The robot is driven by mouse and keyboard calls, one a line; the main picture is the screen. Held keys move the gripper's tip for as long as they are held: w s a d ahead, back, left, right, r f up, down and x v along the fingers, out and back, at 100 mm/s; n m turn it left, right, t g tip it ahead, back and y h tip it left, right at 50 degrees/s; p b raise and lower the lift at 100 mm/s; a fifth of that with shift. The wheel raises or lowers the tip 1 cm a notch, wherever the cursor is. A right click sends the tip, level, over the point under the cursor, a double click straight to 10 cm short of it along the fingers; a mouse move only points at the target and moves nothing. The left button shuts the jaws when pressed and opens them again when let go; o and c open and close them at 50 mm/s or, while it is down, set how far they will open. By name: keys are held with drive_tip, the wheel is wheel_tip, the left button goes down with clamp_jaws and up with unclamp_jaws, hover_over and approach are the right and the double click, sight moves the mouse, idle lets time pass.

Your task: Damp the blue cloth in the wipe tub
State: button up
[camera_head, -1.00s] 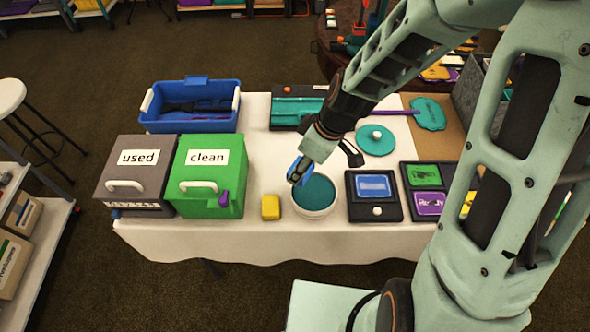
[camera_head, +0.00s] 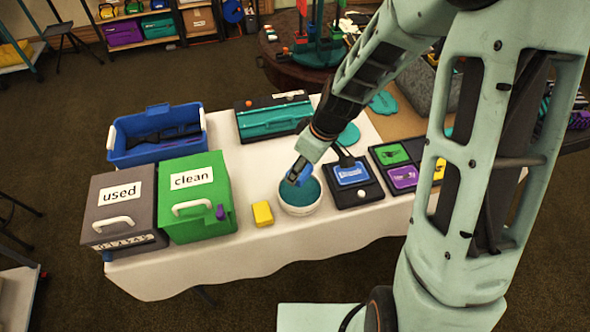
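The wipe tub (camera_head: 300,211) is a round white tub with a teal inside, standing near the front edge of the white-covered table. My gripper (camera_head: 296,178) reaches down over the tub's back left part. A small blue piece, which looks like the folded blue cloth (camera_head: 303,177), is between its fingers. The gripper appears shut on it. The cloth's lower end is over the teal opening; I cannot tell whether it touches what is inside. The fingers are small and partly hidden by the cloth and wrist.
A yellow block (camera_head: 262,214) sits just left of the tub. The grey "used" bin (camera_head: 117,239) and green "clean" bin (camera_head: 205,236) stand further left, a blue crate (camera_head: 150,155) behind them. A black tray with a blue panel (camera_head: 352,173) is close on the right.

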sight(298, 189)
drive_tip(key=shift+d+f, duration=0.1)
drive_tip(key=shift+f+b, duration=1.95)
drive_tip(key=shift+f, duration=1)
drive_tip(key=shift+f+b, duration=0.55)
drive_tip(key=shift+b, duration=0.25)
idle(0.3)
drive_tip(key=shift+r, duration=0.15)
drive_tip(key=shift+r+p, duration=2.25)
drive_tip(key=shift+r, duration=1.2)
drive_tip(key=d+r+m+t+h+p, duration=0.1)
drive_tip(key=d+r+m+h+p, duration=0.1)
drive_tip(key=d+r+m+p, duration=0.4)
drive_tip(key=shift+w+d+r+m+t+h+p, duration=0.35)
drive_tip(key=shift+d+r+m, duration=1.65)
drive_tip(key=shift+d+m, duration=0.95)
